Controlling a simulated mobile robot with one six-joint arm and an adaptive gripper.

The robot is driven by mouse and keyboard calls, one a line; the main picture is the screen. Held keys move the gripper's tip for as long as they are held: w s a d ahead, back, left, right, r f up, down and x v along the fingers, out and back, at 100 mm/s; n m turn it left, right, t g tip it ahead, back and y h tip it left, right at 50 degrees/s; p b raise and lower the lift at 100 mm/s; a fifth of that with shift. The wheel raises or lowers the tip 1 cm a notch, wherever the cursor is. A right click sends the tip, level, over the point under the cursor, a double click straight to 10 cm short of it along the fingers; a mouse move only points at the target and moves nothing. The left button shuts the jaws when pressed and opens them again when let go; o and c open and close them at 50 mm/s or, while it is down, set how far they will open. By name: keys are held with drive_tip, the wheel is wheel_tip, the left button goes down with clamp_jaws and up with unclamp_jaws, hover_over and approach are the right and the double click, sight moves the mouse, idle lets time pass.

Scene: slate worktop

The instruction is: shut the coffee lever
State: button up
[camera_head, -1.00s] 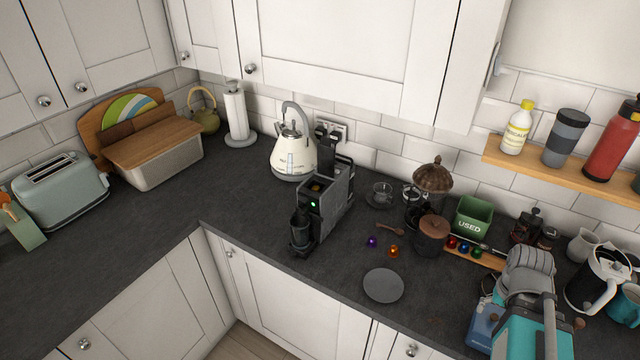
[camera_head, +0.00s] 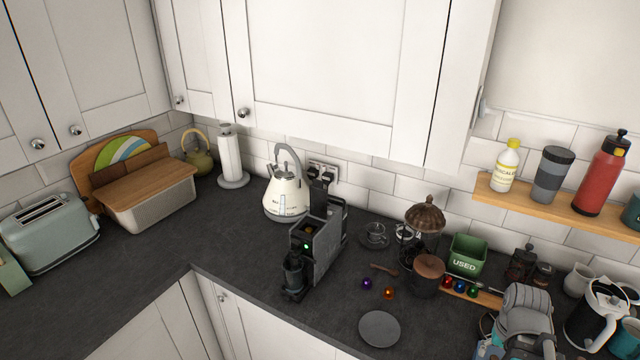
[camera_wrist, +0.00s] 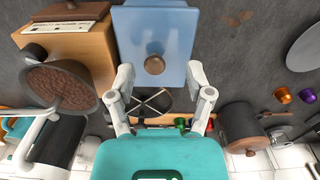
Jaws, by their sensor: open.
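The coffee machine (camera_head: 325,250), a dark grey and black box with a small green light, stands on the worktop in the middle of the head view. A dark upright part, which looks like its lever (camera_head: 322,192) raised, rises at the top rear; its exact angle is hard to tell. My gripper (camera_wrist: 160,85) is open and empty in the wrist view, its two pale fingers apart. My arm is at the bottom right of the head view, well to the right of the machine. The machine is not in the wrist view.
A cream kettle (camera_head: 285,190) stands close behind the machine. Purple (camera_head: 367,283) and orange (camera_head: 389,293) capsules, a grey disc (camera_head: 380,328) and a brown canister (camera_head: 428,276) lie to its right. A blue object (camera_wrist: 155,35) is beyond my fingers. The worktop left of the machine is clear.

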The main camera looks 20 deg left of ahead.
drive_tip(key=shift+r+p, duration=0.3)
drive_tip(key=shift+r, duration=0.15)
drive_tip(key=shift+c, duration=1)
wheel_tip(320, 180, up, 3)
drive_tip(key=p, duration=0.3)
clamp_jaws()
drive_tip(key=shift+r+p, duration=0.55)
